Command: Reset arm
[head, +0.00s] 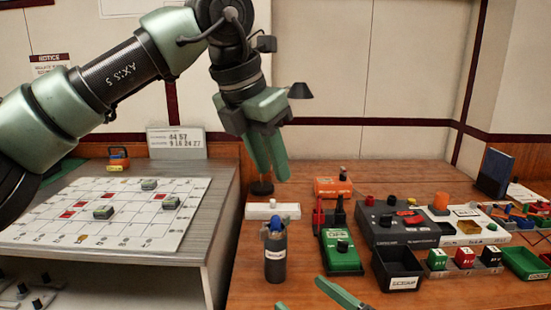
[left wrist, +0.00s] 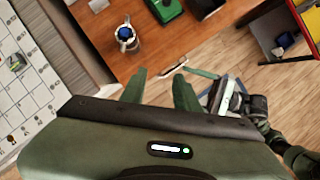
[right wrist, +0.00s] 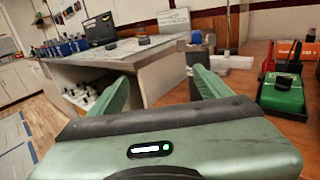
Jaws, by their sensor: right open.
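My left gripper (head: 267,158) hangs from the raised left arm above the back left of the wooden table, fingers pointing down. In the left wrist view its fingers (left wrist: 158,92) stand apart with nothing between them. My right gripper (head: 298,291) is low at the bottom edge of the head view, with only its finger ends showing. In the right wrist view its fingers (right wrist: 162,88) are wide apart and empty, facing the grey cabinet. Part of the right arm also shows at the right of the left wrist view.
A dark pen cup (head: 275,257) stands near the right gripper. A green device (head: 341,256), a black bin (head: 397,276) and a grey control box (head: 397,226) are further right. A grid board (head: 130,222) lies on the grey cabinet at left. Bare wood shows at the table's front left.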

